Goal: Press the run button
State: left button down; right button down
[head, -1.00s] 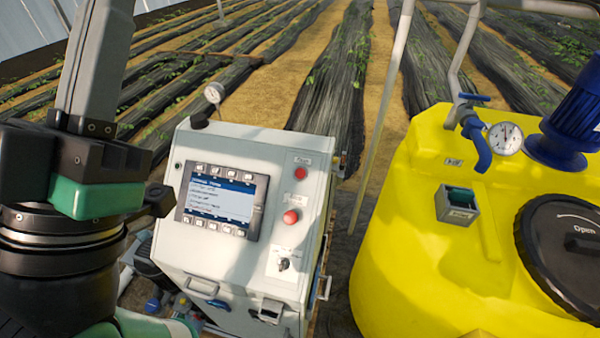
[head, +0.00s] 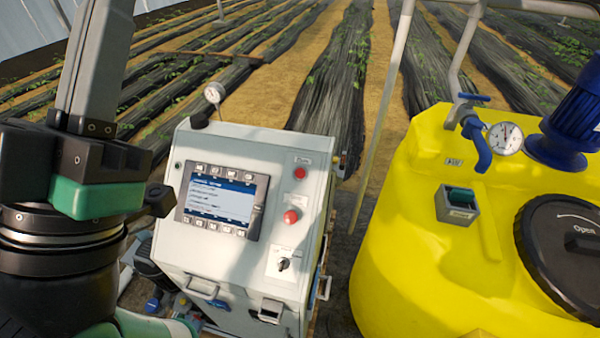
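The grey control cabinet (head: 200,262) stands in the middle of the head view, with a lit screen (head: 221,202) framed by small keys. Right of the screen are an upper red button (head: 300,173) and a lower, rounder red button (head: 291,216). Below them is a black rotary switch (head: 284,264). The small labels are too blurred to read, so I cannot tell which control is the run button. My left arm fills the left edge, and a dark part of it reaches close to the screen's left side. I cannot make out either gripper's fingers.
A yellow tank (head: 400,265) with a black lid (head: 570,245), a gauge (head: 504,138), a blue valve (head: 474,140) and a small box with a green top (head: 458,204) stands right. A pale pole (head: 385,110) rises between cabinet and tank. Crop rows lie behind.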

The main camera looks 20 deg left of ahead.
pick_arm(q)
jog(key=w+d+f+n+g+h, duration=0.25)
jog(key=w+f+g, duration=0.25)
jog(key=w+f, duration=0.9)
jog(key=w+f+n+g, duration=0.1)
jog(key=w+f, duration=0.3)
jog(key=f, duration=0.6)
jog(key=w+f+n+g+y, duration=0.1)
jog(key=w+f+g, duration=0.3)
jog(key=f, duration=0.7)
jog(key=shift+f+n+g+p, duration=0.15)
jog(key=shift+n+g+p, duration=0.15)
jog(key=shift+n+p, duration=0.05)
